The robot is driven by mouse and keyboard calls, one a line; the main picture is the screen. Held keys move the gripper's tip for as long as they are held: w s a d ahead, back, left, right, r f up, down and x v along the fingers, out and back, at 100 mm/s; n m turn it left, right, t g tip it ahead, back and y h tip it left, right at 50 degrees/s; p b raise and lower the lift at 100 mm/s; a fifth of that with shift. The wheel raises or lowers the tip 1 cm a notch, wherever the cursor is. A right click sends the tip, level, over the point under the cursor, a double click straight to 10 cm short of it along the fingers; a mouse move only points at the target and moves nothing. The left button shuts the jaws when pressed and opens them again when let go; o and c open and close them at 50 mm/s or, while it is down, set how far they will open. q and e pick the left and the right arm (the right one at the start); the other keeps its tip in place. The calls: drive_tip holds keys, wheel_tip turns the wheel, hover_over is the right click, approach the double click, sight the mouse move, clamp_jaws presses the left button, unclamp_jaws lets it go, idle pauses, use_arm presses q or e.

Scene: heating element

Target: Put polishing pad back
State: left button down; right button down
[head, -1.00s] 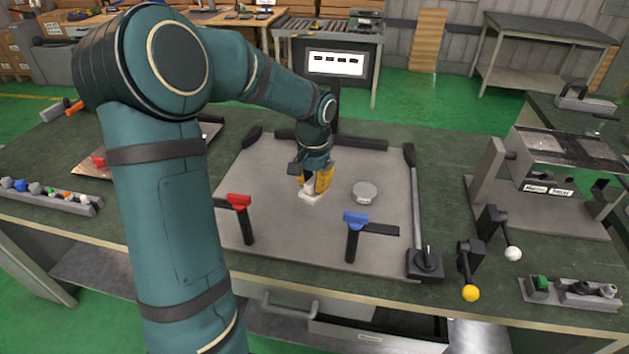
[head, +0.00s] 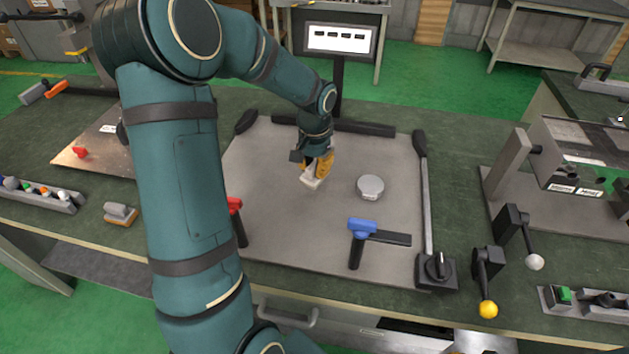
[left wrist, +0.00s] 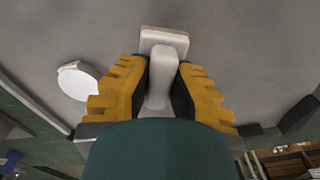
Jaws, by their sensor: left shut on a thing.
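My left gripper (head: 318,174), with yellow fingers, is shut on a white pad with a block-like handle (head: 311,184), which looks like the polishing pad. It is over the grey plate (head: 290,235) in the middle of the bench; I cannot tell whether the pad touches the plate. In the left wrist view the fingers (left wrist: 160,88) flank the pad's handle, and its wide white base (left wrist: 165,40) lies beyond them. A second pad or brush with a grey handle and tan base (head: 120,214) lies at the bench's front left. My right gripper is out of view.
A round grey disc (head: 370,187) sits on the plate right of the pad. A blue-topped clamp (head: 361,229) and a red-topped clamp (head: 235,206) stand toward the front. Levers with yellow (head: 488,310) and white (head: 534,262) knobs are at right.

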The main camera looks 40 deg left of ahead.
sight(314, 177)
use_arm(q)
drive_tip(key=shift+f+b, duration=0.4)
drive_tip(key=shift+f, duration=1.7)
drive_tip(key=shift+f, duration=0.15)
drive_tip(key=c, duration=1)
unclamp_jaws()
drive_tip(key=shift+r, duration=0.3)
wheel_tip(314, 177, up, 12)
drive_tip(key=shift+f+p, duration=0.1)
drive_tip(key=shift+p, duration=1.15)
drive_tip(key=shift+f, duration=0.1)
